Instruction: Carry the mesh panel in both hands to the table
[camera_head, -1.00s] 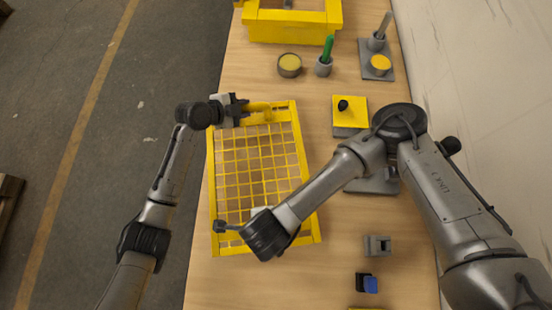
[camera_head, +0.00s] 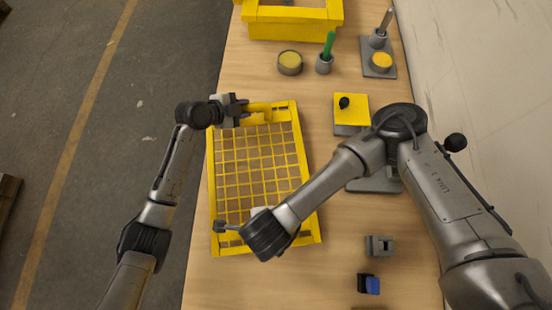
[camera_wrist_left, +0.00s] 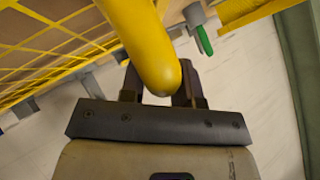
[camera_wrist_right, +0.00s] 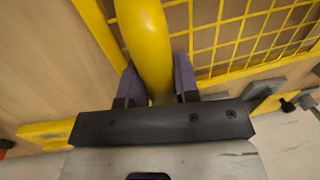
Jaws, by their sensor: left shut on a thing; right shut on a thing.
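The yellow mesh panel (camera_head: 262,165) is over the wooden table, its frame long from top to bottom in the head view. I cannot tell whether it rests on the table or hangs just above it. My left gripper (camera_head: 240,108) is at its far end, shut on a yellow handle (camera_wrist_left: 145,50), which shows between the fingers in the left wrist view. My right gripper (camera_wrist_right: 158,85) is at the near end, shut on another yellow handle (camera_wrist_right: 145,40). In the head view the right wrist hides the near end's handle.
The table (camera_head: 335,235) has clear wood right of the panel. A yellow frame (camera_head: 293,25), a round tin (camera_head: 289,63), a green-handled tool (camera_head: 328,46) and a yellow-topped block (camera_head: 350,110) stand beyond. Small grey (camera_head: 379,245) and blue (camera_head: 370,284) parts lie near right. A wall is at right.

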